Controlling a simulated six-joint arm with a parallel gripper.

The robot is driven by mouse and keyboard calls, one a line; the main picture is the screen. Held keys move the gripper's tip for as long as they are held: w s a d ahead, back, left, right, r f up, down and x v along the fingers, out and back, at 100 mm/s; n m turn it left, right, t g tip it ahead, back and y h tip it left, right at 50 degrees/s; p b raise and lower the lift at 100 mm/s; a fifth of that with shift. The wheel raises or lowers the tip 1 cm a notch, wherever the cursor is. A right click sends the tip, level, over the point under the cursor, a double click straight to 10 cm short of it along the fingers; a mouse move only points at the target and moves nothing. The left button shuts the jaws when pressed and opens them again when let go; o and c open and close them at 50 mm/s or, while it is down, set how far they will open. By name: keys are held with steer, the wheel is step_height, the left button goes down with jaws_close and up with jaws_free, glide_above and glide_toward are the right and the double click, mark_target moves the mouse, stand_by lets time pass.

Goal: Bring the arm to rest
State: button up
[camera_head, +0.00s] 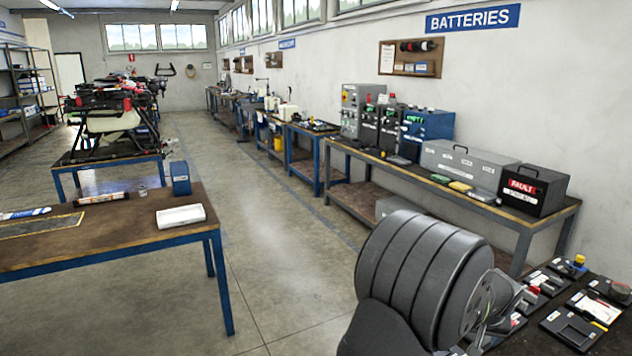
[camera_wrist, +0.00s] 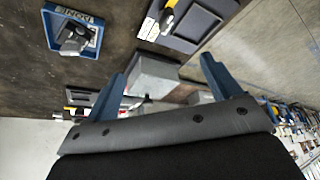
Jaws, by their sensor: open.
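My gripper (camera_wrist: 162,68) shows in the wrist view as two blue fingers set wide apart, with nothing held between them. A grey box-like thing appears between and beyond the fingers, apart from them as far as I can tell. In the head view my arm is folded at the lower right, its large dark grey links beside the near right bench (camera_head: 500,345). My gripper's fingers cannot be made out there, as the arm's own links cover that area.
The near right bench carries several small black trays (camera_head: 570,328) close to my arm. A blue tray (camera_wrist: 74,30) shows at the wrist view's upper left. A long bench with a FAULT box (camera_head: 534,190) runs along the wall. The floor aisle (camera_head: 270,250) is clear.

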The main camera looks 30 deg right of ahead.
steer(key=w+f, duration=0.2)
steer(key=w, duration=0.1)
steer(key=w+f, duration=0.2)
steer(key=w, duration=0.2)
steer(key=w+f, duration=0.3)
steer(key=shift+w+d, duration=0.2)
steer(key=shift+d, duration=0.15)
steer(key=shift+w+f, duration=0.35)
steer(key=shift+f, duration=0.05)
steer(key=shift+s+r, duration=0.1)
steer(key=shift+s+r, duration=0.15)
steer(key=shift+r, duration=0.1)
steer(key=s+d+r, duration=0.1)
steer(key=s+r, duration=0.2)
steer(key=s, duration=0.6)
steer(key=s+d+r+m, duration=0.1)
steer(key=s+r, duration=0.3)
steer(key=s, duration=0.4)
steer(key=shift+s+d+g, duration=0.3)
steer(key=shift+s+d, duration=0.05)
steer(key=shift+d, duration=0.15)
